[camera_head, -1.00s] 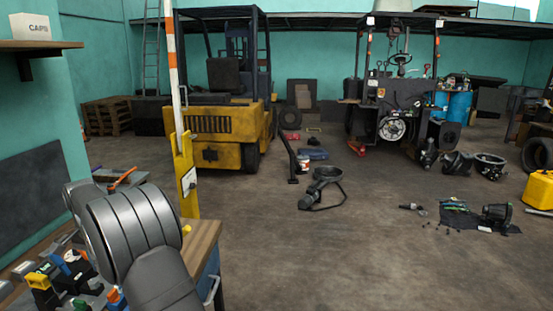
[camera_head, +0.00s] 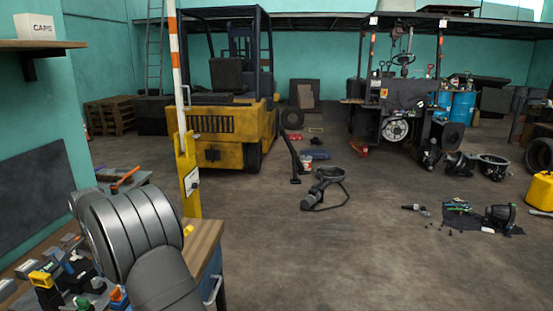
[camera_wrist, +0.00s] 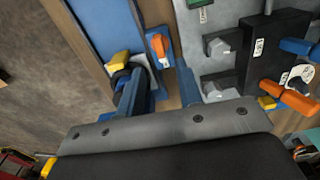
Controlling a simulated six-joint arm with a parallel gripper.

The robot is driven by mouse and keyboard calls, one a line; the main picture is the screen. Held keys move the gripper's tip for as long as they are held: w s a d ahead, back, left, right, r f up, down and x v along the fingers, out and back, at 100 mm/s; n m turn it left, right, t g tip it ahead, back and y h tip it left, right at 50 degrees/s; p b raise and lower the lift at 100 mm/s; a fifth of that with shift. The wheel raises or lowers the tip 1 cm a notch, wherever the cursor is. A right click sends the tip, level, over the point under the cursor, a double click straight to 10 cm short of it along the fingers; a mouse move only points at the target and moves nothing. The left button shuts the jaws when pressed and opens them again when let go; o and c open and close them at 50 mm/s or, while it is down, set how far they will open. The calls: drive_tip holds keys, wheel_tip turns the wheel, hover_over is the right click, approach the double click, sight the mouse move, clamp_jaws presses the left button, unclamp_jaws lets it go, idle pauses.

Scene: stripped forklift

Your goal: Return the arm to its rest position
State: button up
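My arm, with a large ribbed grey joint (camera_head: 140,235), rises at the lower left of the head view over the workbench (camera_head: 203,240). My gripper is hidden there. In the wrist view my gripper (camera_wrist: 159,82) points down over the bench, its two blue-grey fingers apart with nothing seen between them. A yellow-capped black and blue item (camera_wrist: 118,66) lies beside the left finger. An orange-handled item (camera_wrist: 159,46) on a blue strip is beyond the gap. Whether the fingers touch anything cannot be told.
A yellow post (camera_head: 188,175) stands close beside the arm and bench. A shelf (camera_head: 40,45) with a CAPS box (camera_head: 35,26) is at upper left. The yellow forklift (camera_head: 230,125) and the stripped forklift (camera_head: 395,110) stand farther back.

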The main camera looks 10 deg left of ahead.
wheel_tip(320, 180, down, 6)
drive_tip(key=shift+f, duration=0.25)
drive_tip(key=shift+r+n, duration=0.15)
drive_tip(key=shift+n, duration=0.75)
drive_tip(key=n, duration=0.4)
drive_tip(key=shift+n, duration=0.4)
drive_tip(key=n, duration=0.7)
drive_tip(key=s+d+r+m+t+y, duration=0.1)
drive_tip(key=s+r+m+t, duration=0.2)
drive_tip(key=r, duration=0.5)
drive_tip(key=s+d+r+m+t+y, duration=0.1)
drive_tip(key=s+d+r+m, duration=0.1)
drive_tip(key=s+r+m, duration=0.35)
drive_tip(key=w+x, duration=0.1)
drive_tip(key=x, duration=0.9)
drive_tip(key=w+r+x, duration=0.1)
drive_tip(key=x, duration=0.4)
drive_tip(key=shift+w+a+f, duration=0.1)
drive_tip(key=shift+w+f, duration=0.2)
drive_tip(key=shift+w, duration=0.15)
